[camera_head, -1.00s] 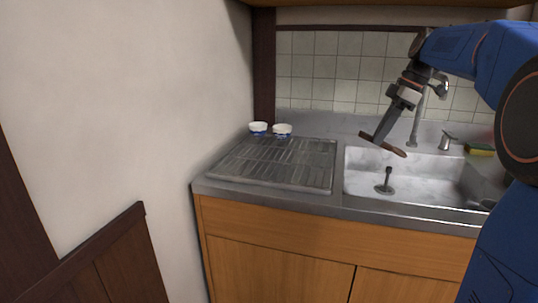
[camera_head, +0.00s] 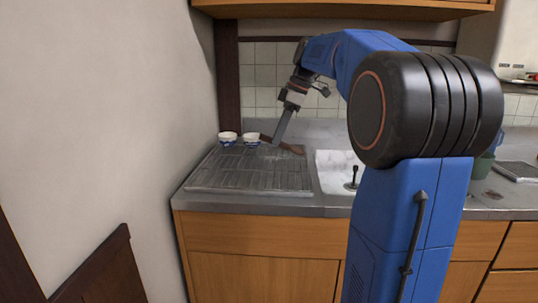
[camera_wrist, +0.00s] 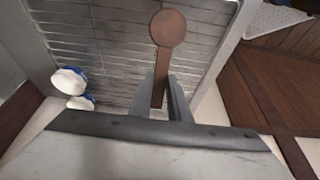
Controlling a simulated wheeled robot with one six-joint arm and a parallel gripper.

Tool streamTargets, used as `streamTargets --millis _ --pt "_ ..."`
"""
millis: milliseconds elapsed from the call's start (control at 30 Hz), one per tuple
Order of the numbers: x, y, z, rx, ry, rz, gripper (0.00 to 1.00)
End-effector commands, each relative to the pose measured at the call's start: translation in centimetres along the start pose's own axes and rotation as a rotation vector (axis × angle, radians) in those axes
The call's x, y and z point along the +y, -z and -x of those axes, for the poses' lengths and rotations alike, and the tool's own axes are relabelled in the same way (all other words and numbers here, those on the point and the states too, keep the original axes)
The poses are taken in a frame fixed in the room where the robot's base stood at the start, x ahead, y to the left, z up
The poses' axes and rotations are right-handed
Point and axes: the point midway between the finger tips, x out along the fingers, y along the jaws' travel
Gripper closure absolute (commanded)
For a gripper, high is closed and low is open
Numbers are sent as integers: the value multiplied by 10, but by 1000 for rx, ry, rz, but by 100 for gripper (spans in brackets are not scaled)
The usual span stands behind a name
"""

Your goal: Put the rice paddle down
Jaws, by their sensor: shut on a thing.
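The dark brown wooden rice paddle (camera_head: 292,147) is held in my gripper (camera_head: 278,141) above the back right part of the ribbed metal drainboard (camera_head: 245,182). In the wrist view the paddle (camera_wrist: 168,32) shows its round end pointing up the picture, with its handle between the two fingers of my gripper (camera_wrist: 167,92). The fingers are shut on the handle. The drainboard (camera_wrist: 115,40) lies beneath it in that view. I cannot tell how large the gap is between paddle and drainboard.
Two blue and white bowls (camera_head: 228,139) stand side by side at the drainboard's back left; they also show in the wrist view (camera_wrist: 68,82). The sink (camera_head: 335,172) is to the right, partly hidden by my arm. A wall (camera_head: 120,120) bounds the left. The drainboard's front is clear.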

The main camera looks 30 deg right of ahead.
Motion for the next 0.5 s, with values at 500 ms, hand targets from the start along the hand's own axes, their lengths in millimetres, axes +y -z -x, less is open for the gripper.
streamTargets --millis 500 --pt "0 -18 -48 0 2 0 100"
